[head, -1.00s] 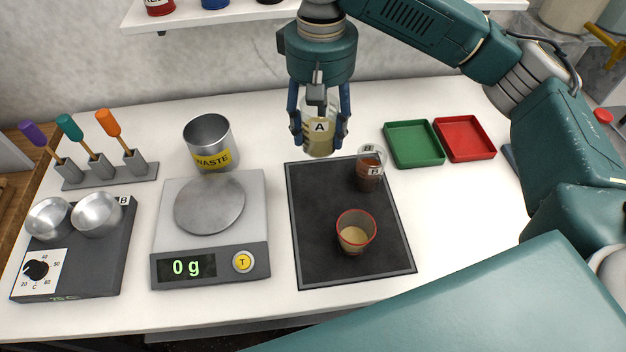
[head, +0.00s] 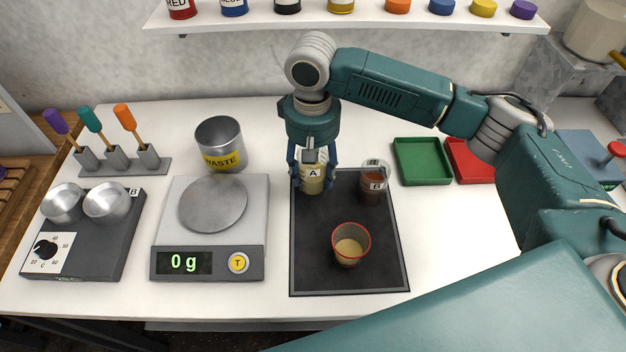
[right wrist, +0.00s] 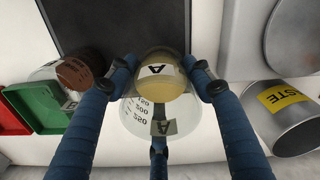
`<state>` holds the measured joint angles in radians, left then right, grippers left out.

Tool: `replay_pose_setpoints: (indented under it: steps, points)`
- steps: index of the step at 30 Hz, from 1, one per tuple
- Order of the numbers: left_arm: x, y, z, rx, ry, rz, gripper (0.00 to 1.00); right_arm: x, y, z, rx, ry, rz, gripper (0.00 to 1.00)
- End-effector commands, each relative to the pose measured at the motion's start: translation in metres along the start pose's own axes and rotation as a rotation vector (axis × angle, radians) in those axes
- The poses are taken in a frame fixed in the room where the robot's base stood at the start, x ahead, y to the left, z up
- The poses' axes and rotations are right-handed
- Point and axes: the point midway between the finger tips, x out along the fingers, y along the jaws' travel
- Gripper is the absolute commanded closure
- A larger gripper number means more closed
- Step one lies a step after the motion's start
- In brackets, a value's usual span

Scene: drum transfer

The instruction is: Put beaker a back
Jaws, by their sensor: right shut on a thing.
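Beaker A (head: 313,181) is a clear beaker with pale yellow contents and a white "A" label. My right gripper (head: 313,172) is shut around it at the back left corner of the black mat (head: 312,270). I cannot tell whether its base touches the mat. In the right wrist view the blue fingers close around beaker A (right wrist: 160,90), seen from above. Beaker B (head: 372,188), with brown contents, stands on the mat to the right. A red-rimmed cup (head: 349,247) with tan contents stands on the mat nearer the front. My left gripper is not in view.
A scale (head: 258,215) reading 0 g and the WASTE can (head: 221,146) stand left of the mat. A green tray (head: 422,178) and a red tray (head: 462,176) lie to the right. A shelf (head: 350,20) with paint jars hangs behind.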

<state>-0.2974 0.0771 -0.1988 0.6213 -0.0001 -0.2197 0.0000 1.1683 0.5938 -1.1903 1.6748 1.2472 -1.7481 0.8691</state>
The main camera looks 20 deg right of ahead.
Motion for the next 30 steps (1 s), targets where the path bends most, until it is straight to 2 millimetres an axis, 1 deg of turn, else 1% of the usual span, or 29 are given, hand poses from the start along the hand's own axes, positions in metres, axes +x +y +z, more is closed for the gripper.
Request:
replay_pose_setpoints:
  steps: [1, 4, 10, 13, 25, 26, 27, 28, 29, 30]
  points:
    - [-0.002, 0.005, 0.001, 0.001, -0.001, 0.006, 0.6, 0.003, 0.0, 0.0, 0.001, 0.0, -0.001, 0.83]
    - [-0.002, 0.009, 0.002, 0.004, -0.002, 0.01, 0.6, 0.01, 0.0, 0.0, 0.001, 0.0, -0.001, 0.83]
    - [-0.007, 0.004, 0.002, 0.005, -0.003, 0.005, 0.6, 0.038, 0.0, 0.0, 0.002, -0.002, 0.0, 0.83]
    - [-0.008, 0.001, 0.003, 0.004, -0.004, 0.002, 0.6, 0.048, -0.001, 0.0, 0.001, 0.001, 0.0, 0.83]
    - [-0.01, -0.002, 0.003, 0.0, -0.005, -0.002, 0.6, 0.052, -0.001, 0.0, 0.0, 0.001, -0.001, 0.84]
    - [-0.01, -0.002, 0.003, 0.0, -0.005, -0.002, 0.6, 0.054, -0.001, 0.0, 0.0, 0.0, -0.001, 0.47]
    - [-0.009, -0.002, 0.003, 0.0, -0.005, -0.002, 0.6, 0.054, -0.001, 0.0, 0.0, 0.0, -0.001, 0.39]
    - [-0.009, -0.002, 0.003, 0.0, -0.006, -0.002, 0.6, 0.054, -0.001, 0.0, 0.0, 0.0, -0.001, 0.33]
    - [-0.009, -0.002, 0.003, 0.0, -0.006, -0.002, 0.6, 0.054, -0.001, 0.0, 0.0, 0.0, -0.001, 0.3]
    - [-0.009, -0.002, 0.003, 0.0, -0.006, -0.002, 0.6, 0.054, -0.001, 0.0, 0.0, 0.001, -0.001, 0.3]
